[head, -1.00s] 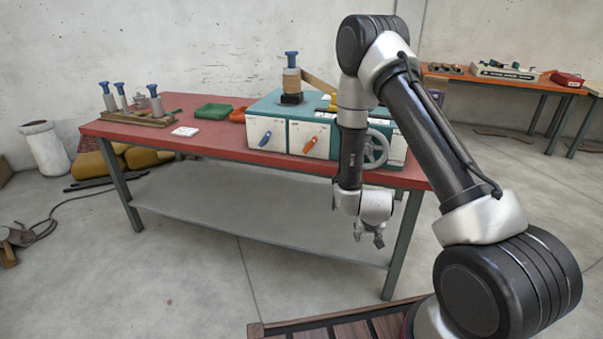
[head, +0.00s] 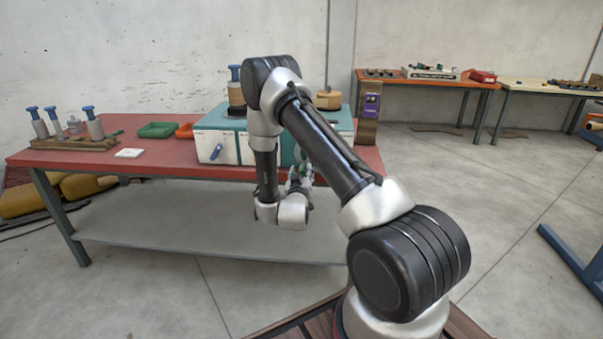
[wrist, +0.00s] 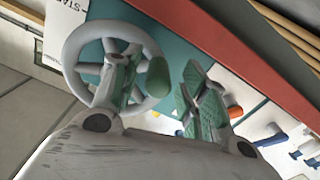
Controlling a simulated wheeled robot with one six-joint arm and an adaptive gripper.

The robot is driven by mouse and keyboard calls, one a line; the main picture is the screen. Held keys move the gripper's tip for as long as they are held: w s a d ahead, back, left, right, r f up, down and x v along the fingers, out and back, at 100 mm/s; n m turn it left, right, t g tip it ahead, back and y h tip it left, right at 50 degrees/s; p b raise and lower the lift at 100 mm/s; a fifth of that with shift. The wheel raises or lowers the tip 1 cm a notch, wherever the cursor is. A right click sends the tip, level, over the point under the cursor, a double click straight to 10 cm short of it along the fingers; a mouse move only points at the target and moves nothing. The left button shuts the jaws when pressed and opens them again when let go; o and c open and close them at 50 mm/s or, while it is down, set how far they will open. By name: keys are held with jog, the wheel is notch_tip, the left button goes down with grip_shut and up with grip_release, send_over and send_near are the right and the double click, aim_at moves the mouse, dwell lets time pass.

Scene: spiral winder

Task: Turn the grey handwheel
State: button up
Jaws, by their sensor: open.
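The grey handwheel (wrist: 75,50) with its spokes shows at the upper left of the wrist view, on the teal and white winder (wrist: 190,45). A dark green handle knob (wrist: 158,77) stands out from the wheel's rim. My gripper (wrist: 165,85) is open, with green pads on its fingers. In the wrist view the knob appears between the two fingers, and the left finger overlaps the wheel. I cannot tell whether either finger touches it. In the head view my gripper (head: 299,175) is at the winder's front, and my arm and gripper mostly hide the wheel.
The winder stands on a red-topped bench (head: 95,155). Green (head: 157,130) and orange trays lie left of the winder. The floor at right is mostly clear.

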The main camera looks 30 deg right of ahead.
jog(key=shift+w+d, duration=0.4)
jog(key=shift+w, duration=0.15)
grip_shut()
jog(key=shift+a+r, duration=0.1)
